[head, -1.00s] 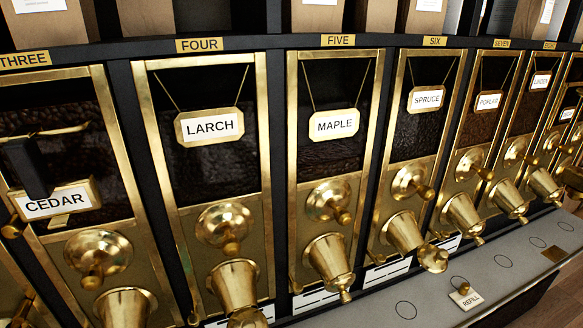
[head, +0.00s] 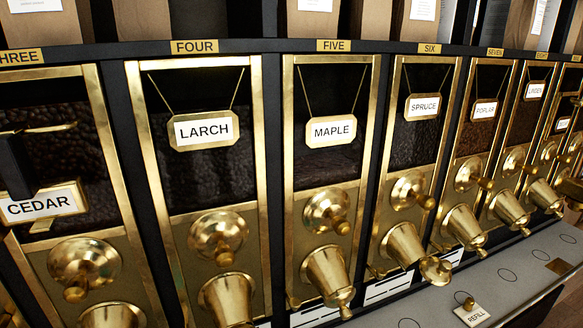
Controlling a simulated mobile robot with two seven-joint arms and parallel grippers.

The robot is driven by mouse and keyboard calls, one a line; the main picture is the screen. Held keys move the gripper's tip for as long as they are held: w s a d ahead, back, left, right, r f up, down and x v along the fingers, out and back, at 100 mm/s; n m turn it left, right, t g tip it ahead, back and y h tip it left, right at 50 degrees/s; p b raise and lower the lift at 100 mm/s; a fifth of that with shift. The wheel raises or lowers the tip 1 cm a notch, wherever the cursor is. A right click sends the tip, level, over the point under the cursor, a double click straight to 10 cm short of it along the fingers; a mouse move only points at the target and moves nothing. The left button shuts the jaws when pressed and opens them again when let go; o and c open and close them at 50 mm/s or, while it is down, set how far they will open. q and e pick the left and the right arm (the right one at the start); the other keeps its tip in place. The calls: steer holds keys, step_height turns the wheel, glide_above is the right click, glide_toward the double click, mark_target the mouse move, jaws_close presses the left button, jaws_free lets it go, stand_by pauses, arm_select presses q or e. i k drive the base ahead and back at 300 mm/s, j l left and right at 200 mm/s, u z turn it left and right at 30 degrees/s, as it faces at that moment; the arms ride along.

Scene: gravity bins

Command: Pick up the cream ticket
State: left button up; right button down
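A small cream ticket marked REFILL (head: 473,314) lies on the grey ledge at the bottom right, near the lower edge of the head view. A small brass knob (head: 469,303) shows at its upper edge. The ticket is in full or nearly full view, with nothing touching it from above that I can see.
Brass-framed bins with knobs and spouts stand in a row, with hanging plates such as LARCH (head: 203,130) and MAPLE (head: 331,131). The grey ledge (head: 447,292) has dark circle outlines and free room.

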mark_target(472, 315)
steer(key=z, duration=1.45)
steer(key=i+l+u, duration=0.15)
steer(key=i+l, duration=0.15)
steer(key=i+l+u, duration=0.2)
steer(key=l, duration=0.2)
steer(key=i+l+u, duration=0.15)
steer(key=i+l, duration=0.15)
steer(key=l, duration=0.1)
